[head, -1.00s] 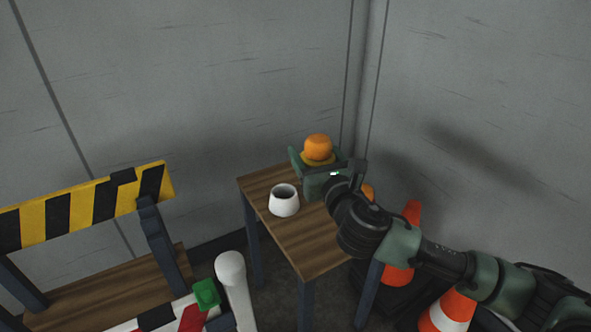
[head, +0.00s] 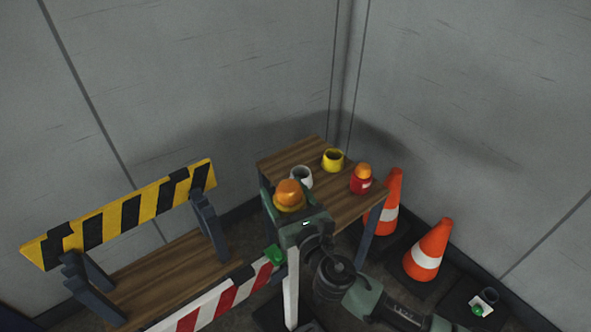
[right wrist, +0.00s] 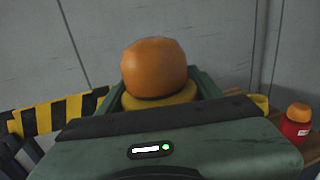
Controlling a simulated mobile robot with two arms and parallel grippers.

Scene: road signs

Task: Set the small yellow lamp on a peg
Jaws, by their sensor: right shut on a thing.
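The small yellow lamp (head: 289,192), with an orange dome on a yellow base, is upright in my right gripper (head: 292,208). The jaws are shut on its base, which they partly hide. In the head view the lamp overlaps the table's near left edge, above the white post (head: 291,290). In the right wrist view, the lamp's dome (right wrist: 154,68) stands between the jaws (right wrist: 158,95). My left gripper is not in view.
Orange cones (head: 428,250) stand at right. A red-and-white barrier (head: 215,300) with a green block (head: 275,254) is at front.

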